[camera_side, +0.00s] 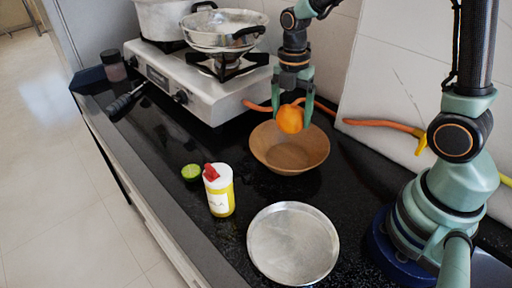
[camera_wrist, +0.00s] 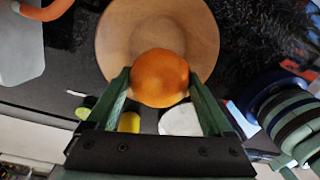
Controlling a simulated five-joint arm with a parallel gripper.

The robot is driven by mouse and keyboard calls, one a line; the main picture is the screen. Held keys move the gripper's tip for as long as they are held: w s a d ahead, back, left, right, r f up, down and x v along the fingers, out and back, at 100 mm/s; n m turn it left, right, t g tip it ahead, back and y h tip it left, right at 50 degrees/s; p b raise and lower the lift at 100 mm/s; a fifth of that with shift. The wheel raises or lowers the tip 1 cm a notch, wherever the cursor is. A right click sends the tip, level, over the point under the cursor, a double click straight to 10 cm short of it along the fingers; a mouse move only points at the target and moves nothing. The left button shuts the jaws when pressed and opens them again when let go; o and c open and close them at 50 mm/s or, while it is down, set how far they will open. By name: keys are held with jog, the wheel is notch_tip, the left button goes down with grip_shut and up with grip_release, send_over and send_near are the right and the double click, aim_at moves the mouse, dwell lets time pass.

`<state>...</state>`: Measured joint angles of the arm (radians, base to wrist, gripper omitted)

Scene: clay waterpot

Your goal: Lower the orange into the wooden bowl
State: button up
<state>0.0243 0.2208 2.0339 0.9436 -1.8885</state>
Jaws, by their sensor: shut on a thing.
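The orange (camera_side: 290,119) is held between the two green fingers of my gripper (camera_side: 292,108) in the side view. In the wrist view the orange (camera_wrist: 160,78) sits between the fingertips of my gripper (camera_wrist: 160,85), which is shut on it. The wooden bowl (camera_side: 290,158) stands on the black counter below the orange. The orange appears at or just above the bowl's far rim in the side view. In the wrist view the bowl (camera_wrist: 115,35) lies behind the orange, which covers part of its rim and inside. The exact height above the bowl is hard to tell.
A metal plate (camera_side: 293,245) lies in front of the bowl. A gas stove (camera_side: 190,85) with pots is behind. An orange hose (camera_side: 375,123) runs along the wall.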

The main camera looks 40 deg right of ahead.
aim_at(290, 125)
jog(key=shift+f, duration=1.8)
jog(key=shift+f, duration=2.8)
dwell(1.1)
dwell(0.3)
jog(key=o, duration=1.2)
jog(key=shift+o, duration=0.2)
